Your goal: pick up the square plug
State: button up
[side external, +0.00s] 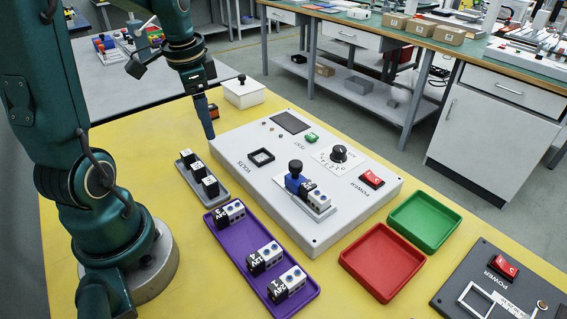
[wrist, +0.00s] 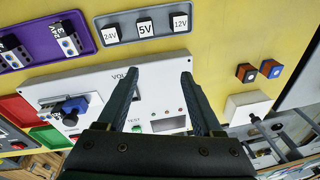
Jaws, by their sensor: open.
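Three small square plugs with black bodies and white labelled faces stand in a row in a grey tray (side external: 221,195). In the wrist view they read 24V (wrist: 110,35), 5V (wrist: 145,27) and 12V (wrist: 180,22). I cannot tell which one the task means. A black square socket (side external: 261,157) marked VOLTS is on the grey test panel (side external: 300,221). My gripper (wrist: 156,78) is open and empty, pointing down over the panel's far left end in the side view. It is apart from the plugs, which lie beyond its fingertips in the wrist view.
A purple tray (side external: 227,246) holds several terminal blocks. Red (side external: 382,262) and green (side external: 425,220) trays lie right of the panel. A blue-handled device (side external: 296,178) rises from the panel. A white lidded box (side external: 243,94) stands behind. Orange (wrist: 246,72) and blue (wrist: 270,68) blocks stand nearby.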

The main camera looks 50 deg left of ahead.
aim_at(187, 152)
jog(key=s+a+f+n, duration=0.1)
jog(key=s+a+f+g, duration=0.1)
jog(key=a+f, duration=0.1)
jog(key=s+a+f+n+h, duration=0.1)
jog(key=a, duration=0.1)
jog(key=shift+s+f+n, duration=0.25)
jog(key=shift+s+n, duration=0.05)
jog(key=shift+s, duration=0.05)
jog(key=shift+f, duration=2.4)
grip_shut()
